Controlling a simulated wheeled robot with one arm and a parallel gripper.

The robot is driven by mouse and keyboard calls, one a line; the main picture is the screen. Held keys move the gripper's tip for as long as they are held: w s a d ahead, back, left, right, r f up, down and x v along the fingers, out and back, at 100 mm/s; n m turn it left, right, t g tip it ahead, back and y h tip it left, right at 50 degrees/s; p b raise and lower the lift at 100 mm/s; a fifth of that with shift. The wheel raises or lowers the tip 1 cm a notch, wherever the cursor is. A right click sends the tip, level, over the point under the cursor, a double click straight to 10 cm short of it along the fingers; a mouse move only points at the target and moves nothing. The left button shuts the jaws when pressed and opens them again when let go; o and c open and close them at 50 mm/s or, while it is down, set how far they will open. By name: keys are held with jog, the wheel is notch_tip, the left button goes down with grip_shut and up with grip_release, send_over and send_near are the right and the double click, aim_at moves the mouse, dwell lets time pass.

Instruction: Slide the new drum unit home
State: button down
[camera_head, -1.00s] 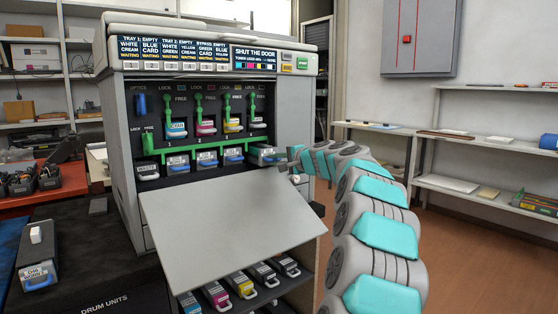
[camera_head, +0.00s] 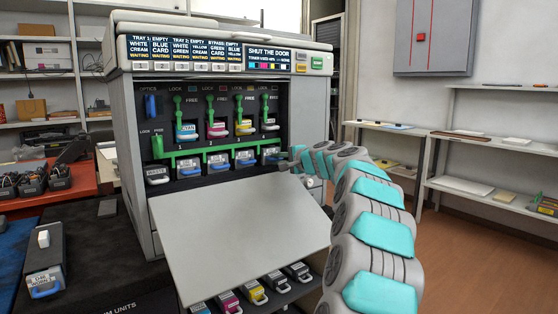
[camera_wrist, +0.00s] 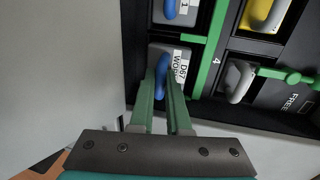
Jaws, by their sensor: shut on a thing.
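The drum unit (camera_head: 270,158) sits in the fourth slot, at the right end of the row below the toners. In the wrist view its grey front (camera_wrist: 157,53) has a blue handle and a sideways label only partly readable. My gripper (camera_wrist: 166,80) has its green fingers closed on that blue handle. In the head view my gripper (camera_head: 284,161) is small and partly hidden by my wrist. The printer (camera_head: 225,85) has its front door (camera_head: 240,230) hanging open below. Another drum unit (camera_head: 44,265) with a blue handle lies on the dark mat at left.
Green lock levers (camera_head: 265,102) stand above the toners. A green bar (camera_head: 215,154) runs along the drum row, beside my fingers in the wrist view. A waste box (camera_head: 157,174) sits at the row's left. Spare toners (camera_head: 256,292) stand below the door.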

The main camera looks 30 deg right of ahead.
jog(key=shift+c, duration=2)
grip_release()
jog(key=shift+f, duration=0.1)
jog(key=shift+a, duration=0.1)
jog(key=shift+s, duration=0.1)
jog(key=shift+v, duration=1.95)
jog(key=shift+b+v, duration=0.35)
jog(key=shift+v, duration=1.1)
